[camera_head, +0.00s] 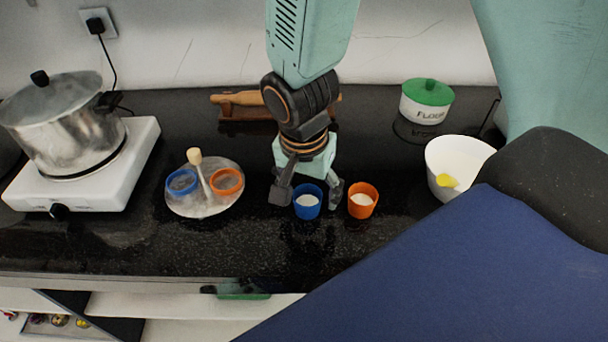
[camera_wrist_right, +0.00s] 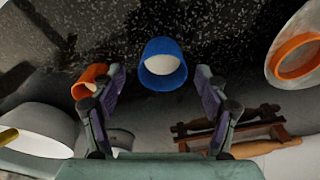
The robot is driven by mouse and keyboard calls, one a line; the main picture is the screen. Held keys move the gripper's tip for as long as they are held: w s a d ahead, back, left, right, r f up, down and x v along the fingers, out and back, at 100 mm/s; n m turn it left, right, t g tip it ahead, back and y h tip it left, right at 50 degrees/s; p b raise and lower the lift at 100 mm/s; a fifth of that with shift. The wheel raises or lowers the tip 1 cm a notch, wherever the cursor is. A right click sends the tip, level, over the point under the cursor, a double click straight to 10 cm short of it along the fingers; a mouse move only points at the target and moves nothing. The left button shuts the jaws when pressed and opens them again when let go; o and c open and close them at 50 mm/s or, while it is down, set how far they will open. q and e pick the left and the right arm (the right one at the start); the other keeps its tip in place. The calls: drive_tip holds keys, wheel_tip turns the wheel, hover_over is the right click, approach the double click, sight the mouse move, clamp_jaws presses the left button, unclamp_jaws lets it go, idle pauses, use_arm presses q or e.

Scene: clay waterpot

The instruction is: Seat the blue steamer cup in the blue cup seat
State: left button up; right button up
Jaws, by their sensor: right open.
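The blue steamer cup (camera_head: 308,208), holding something white, stands upright on the dark counter. My right gripper (camera_head: 307,196) is open above it, with one finger on each side of the cup. In the wrist view the blue cup (camera_wrist_right: 160,78) sits centred between and just beyond the two fingertips (camera_wrist_right: 160,72), with gaps on both sides. The blue cup seat (camera_head: 182,193) is an empty ring at the left of a round pale plate (camera_head: 205,211), left of the gripper. My left gripper is not in view.
An orange cup (camera_head: 362,205) stands close right of the gripper. An orange ring (camera_head: 227,191) and a wooden-headed stick (camera_head: 195,158) share the plate. A steel pot (camera_head: 70,130) on a white burner is at left; a white bowl (camera_head: 450,160) is at right. A rolling pin (camera_head: 240,99) lies behind.

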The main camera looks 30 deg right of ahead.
drive_tip(key=shift+w+a+f+b, duration=0.1)
drive_tip(key=shift+f+b, duration=0.1)
drive_tip(key=shift+f, duration=0.35)
drive_tip(key=shift+w+f+b, duration=0.1)
drive_tip(key=shift+f+b, duration=0.05)
drive_tip(key=shift+f, duration=0.35)
drive_tip(key=shift+s, duration=0.2)
drive_tip(key=shift+w, duration=0.2)
drive_tip(key=c, duration=0.3)
drive_tip(key=shift+s, duration=0.15)
drive_tip(key=c, duration=0.6)
drive_tip(key=shift+c, duration=0.8)
use_arm(q)
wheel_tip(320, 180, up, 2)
drive_tip(key=p, duration=0.3)
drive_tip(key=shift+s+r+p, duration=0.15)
drive_tip(key=shift+p, duration=0.15)
use_arm(e)
wheel_tip(320, 180, up, 10)
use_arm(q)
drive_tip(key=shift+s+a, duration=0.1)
